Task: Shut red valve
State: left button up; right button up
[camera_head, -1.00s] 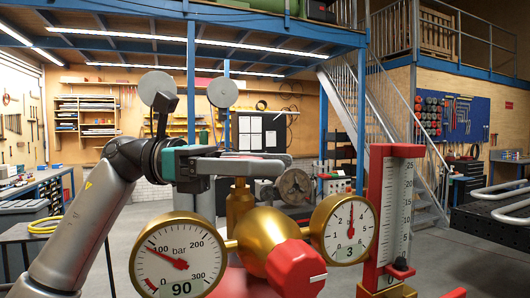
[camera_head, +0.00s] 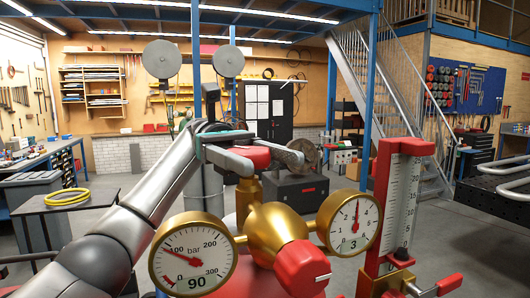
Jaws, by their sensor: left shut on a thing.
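A red valve knob (camera_head: 254,154) sits on top of a gold valve body (camera_head: 247,192), behind the gold regulator (camera_head: 275,228). My left gripper (camera_head: 268,161) reaches in from the left and is shut on this knob, one finger on its near side and one on its far side. The fingers hide part of the knob. A second red knob (camera_head: 302,268) with a white line faces me on the front of the regulator. The left gauge (camera_head: 193,255) reads about 90 bar and the right gauge (camera_head: 349,223) about 3. My right gripper is not in view.
A red flow meter (camera_head: 400,195) with a scale stands to the right, with a red-handled lever (camera_head: 448,284) at its base. Metal pipes (camera_head: 500,180) lie at the far right.

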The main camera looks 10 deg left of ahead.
pick_arm(q)
jog(key=shift+f+g, duration=0.1)
jog(key=shift+g, duration=0.2)
jog(key=o, duration=1.3)
jog(key=shift+o, duration=0.2)
